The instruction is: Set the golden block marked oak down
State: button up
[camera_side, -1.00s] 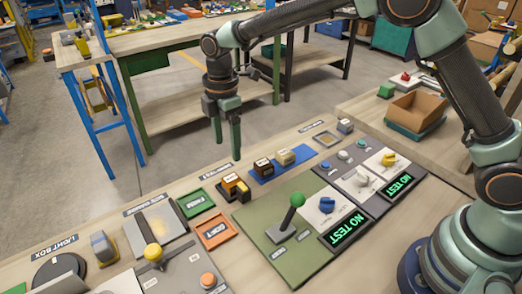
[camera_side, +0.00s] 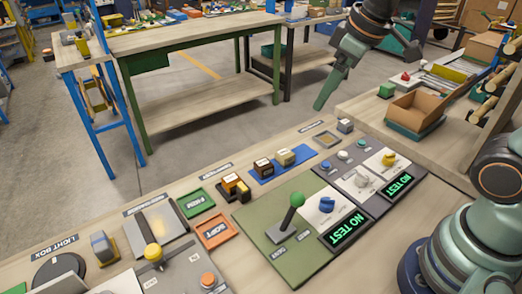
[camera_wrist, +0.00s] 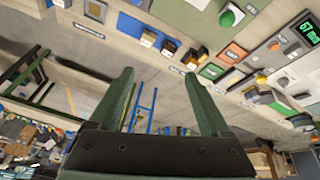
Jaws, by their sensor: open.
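My gripper (camera_side: 365,83) is open and empty, raised high above and behind the bench in the side view. In the wrist view its two fingers (camera_wrist: 157,77) stand wide apart with nothing between them. A pale golden block (camera_side: 285,157) and a dark brown block (camera_side: 263,167) sit side by side on the blue mat (camera_side: 305,153). A golden-brown block (camera_side: 230,182) and a darker block (camera_side: 243,193) stand close together left of the mat. The marks on the blocks are too small to read, so I cannot tell which is oak.
A green tray (camera_side: 195,203) and an orange tray (camera_side: 216,231) lie left of the blocks. A green-knobbed lever (camera_side: 293,207) stands upright on a panel before the mat. A cardboard box (camera_side: 413,110) stands at the right. The air around my gripper is clear.

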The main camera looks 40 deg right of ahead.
jog(key=s+d+f+m+t, duration=0.1)
jog(key=s+d+m, duration=0.2)
jog(key=s+m, duration=0.1)
jog(key=shift+s+f, duration=0.25)
jog(key=shift+s, duration=0.35)
